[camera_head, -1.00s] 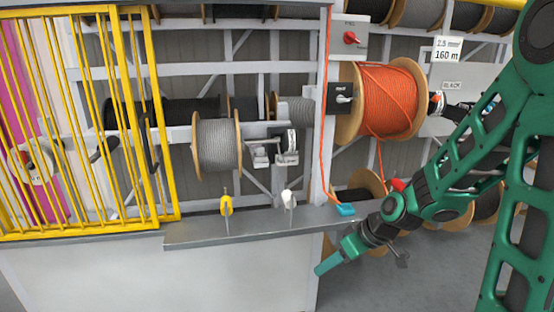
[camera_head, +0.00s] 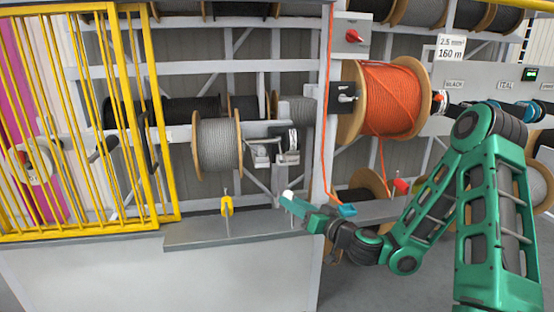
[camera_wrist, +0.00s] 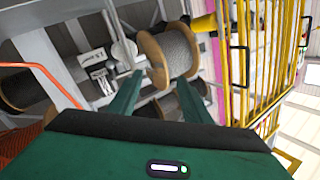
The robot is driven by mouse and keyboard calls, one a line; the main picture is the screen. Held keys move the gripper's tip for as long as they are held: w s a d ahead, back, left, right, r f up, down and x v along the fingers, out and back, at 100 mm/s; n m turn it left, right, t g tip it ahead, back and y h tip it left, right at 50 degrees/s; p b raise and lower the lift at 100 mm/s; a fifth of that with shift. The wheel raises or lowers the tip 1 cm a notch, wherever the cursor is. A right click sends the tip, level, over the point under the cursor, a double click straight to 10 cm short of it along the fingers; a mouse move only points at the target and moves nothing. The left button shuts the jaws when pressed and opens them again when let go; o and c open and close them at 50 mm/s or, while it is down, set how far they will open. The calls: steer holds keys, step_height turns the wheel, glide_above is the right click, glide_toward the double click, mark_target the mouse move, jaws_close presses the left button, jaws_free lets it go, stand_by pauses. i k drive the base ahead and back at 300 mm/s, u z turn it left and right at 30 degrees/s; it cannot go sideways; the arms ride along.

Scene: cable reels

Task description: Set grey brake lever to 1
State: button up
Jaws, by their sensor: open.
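My gripper (camera_head: 296,204) is over the bench's right end, below the mechanism in the picture, overlapping a white-topped lever (camera_head: 287,194). I cannot tell whether it touches that lever. In the wrist view my gripper (camera_wrist: 158,92) is open, nothing seen between its fingers; the grey reel (camera_wrist: 176,54) and mechanism (camera_wrist: 125,52) lie beyond.
A yellow lever (camera_head: 227,205) stands left on the bench (camera_head: 200,238). A yellow cage (camera_head: 125,120) closes off the left. An orange reel (camera_head: 385,98) with a black lever plate (camera_head: 342,98) is at right.

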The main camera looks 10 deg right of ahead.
mark_target(282, 158)
steer(key=z, duration=0.05)
steer(key=i, duration=0.9)
steer(key=u, duration=0.05)
